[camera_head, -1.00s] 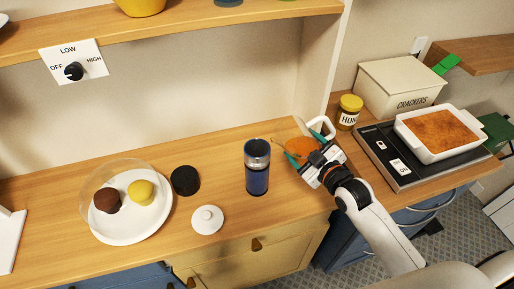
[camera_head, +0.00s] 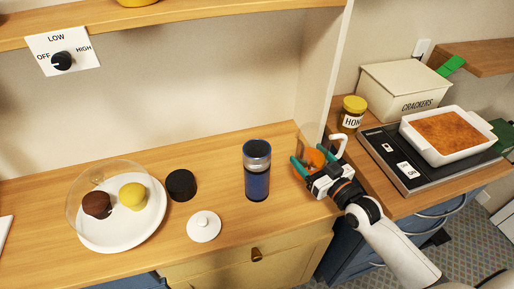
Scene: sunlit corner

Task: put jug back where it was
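The jug (camera_head: 313,157) is see-through with orange contents and a pale handle on its right. It is at the right end of the wooden counter, by the upright panel. My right gripper (camera_head: 316,166) has its teal fingers on either side of the jug body and appears shut on it. The jug looks about upright. Its base is hidden behind the gripper, so I cannot tell whether it touches the counter. My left gripper is not in view.
A blue flask (camera_head: 257,172) stands left of the jug. A black lid (camera_head: 181,185), a white knobbed lid (camera_head: 204,226) and a plate (camera_head: 122,236) with two cakes under a clear dome are further left. A honey jar (camera_head: 351,113) and hot plate (camera_head: 402,169) are right.

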